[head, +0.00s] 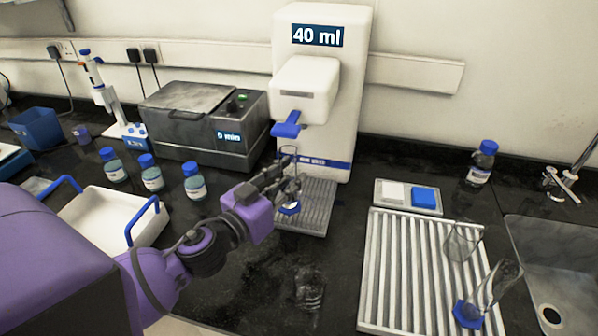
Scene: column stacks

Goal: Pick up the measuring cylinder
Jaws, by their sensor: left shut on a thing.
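A clear measuring cylinder (289,208) with a blue foot stands upright, or nearly so, over the grey drip tray of the water dispenser (308,90), below its blue lever. My left gripper (287,186) is shut on its middle, and the fingers hide part of the glass. I cannot tell whether its foot touches the tray. A second clear cylinder (496,284) with a blue foot is tilted on the white ribbed rack (400,270) at the right. My right gripper is not in view.
A clear glass vessel (309,288) stands on the dark bench in front. A glass beaker (461,241) is on the rack, beside the sink (560,262). Blue-capped bottles (194,182) and a white tray with blue handles (110,222) are at the left.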

